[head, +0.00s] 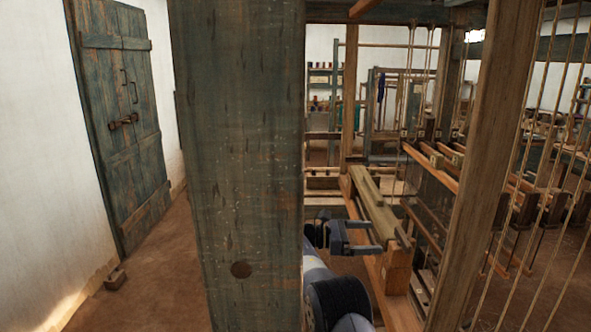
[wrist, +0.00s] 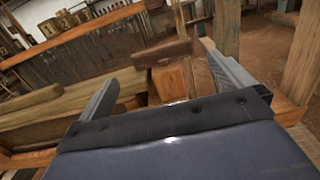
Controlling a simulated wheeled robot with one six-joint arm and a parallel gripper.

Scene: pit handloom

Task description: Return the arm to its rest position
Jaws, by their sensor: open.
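My gripper (head: 372,237) shows in the head view just right of the thick post, beside the loom's wooden beam. Its fingers point to the right. In the wrist view the two fingers of my gripper (wrist: 165,90) are spread wide apart. Nothing is held between them; loom timbers show behind the gap. My arm runs down to the bottom edge of the head view, partly hidden by the post.
A thick weathered post (head: 240,170) fills the head view's centre left. A wooden beam (head: 376,215) lies close to my gripper. A slanted brown post (head: 488,150) and several cords (head: 545,150) stand right. A blue-green door (head: 122,120) and open floor are at left.

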